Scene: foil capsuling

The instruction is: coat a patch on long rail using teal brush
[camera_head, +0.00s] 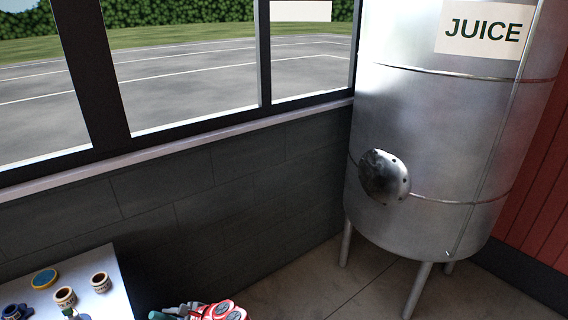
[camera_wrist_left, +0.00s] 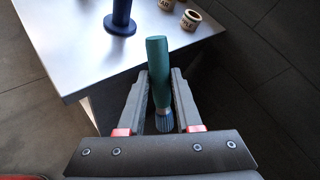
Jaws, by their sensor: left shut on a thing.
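The teal brush (camera_wrist_left: 157,62) is in the left wrist view, its teal handle pointing away and its grey-blue end (camera_wrist_left: 164,123) close to my wrist. My left gripper (camera_wrist_left: 158,90) is shut on it, with one finger on each side. In the head view my left gripper (camera_head: 208,312) shows at the bottom edge, with a bit of teal beside it. My right gripper is in neither view. I cannot make out the long rail in either view.
A pale table (camera_head: 112,262) at lower left carries two small labelled pots (camera_head: 101,282), a blue-and-yellow disc (camera_head: 44,278) and dark blue items (camera_head: 15,312). A dark blue post-like item (camera_wrist_left: 121,18) stands near the table edge. A steel juice tank (camera_head: 430,150) stands on legs at right.

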